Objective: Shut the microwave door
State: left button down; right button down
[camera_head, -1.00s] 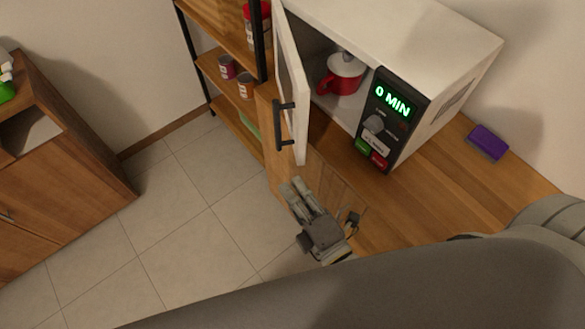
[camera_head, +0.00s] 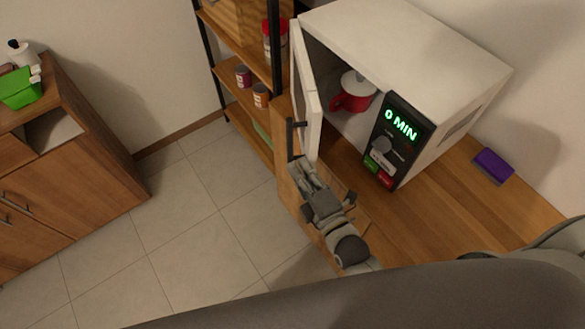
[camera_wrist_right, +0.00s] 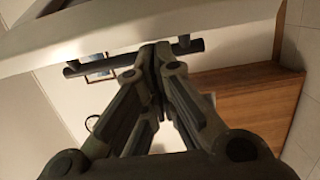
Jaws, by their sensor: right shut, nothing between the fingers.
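The white microwave (camera_head: 420,45) stands on the wooden counter. Its door (camera_head: 305,90) is open, swung out at the left side, with a dark bar handle (camera_head: 291,140) on its outer face. A red mug (camera_head: 352,92) with a white top is inside. My right gripper (camera_head: 299,164) is shut and empty, its fingertips at the lower end of the handle. In the right wrist view the fingertips (camera_wrist_right: 155,48) are together close to the handle (camera_wrist_right: 190,46); I cannot tell whether they touch it. My left gripper is not in view.
The control panel (camera_head: 398,140) reads 0 MIN. A purple sponge (camera_head: 493,166) lies on the counter (camera_head: 435,215) at right. A shelf (camera_head: 240,98) with cans stands behind the door. A wooden cabinet (camera_head: 75,190) is at far left, with open tiled floor (camera_head: 190,225) between.

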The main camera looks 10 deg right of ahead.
dwell(0.4)
jog(key=d+n+y, duration=0.1)
jog(key=d+y, duration=0.1)
jog(key=d, duration=0.7)
jog(key=shift+s+g, duration=0.15)
jog(key=shift+g, duration=0.15)
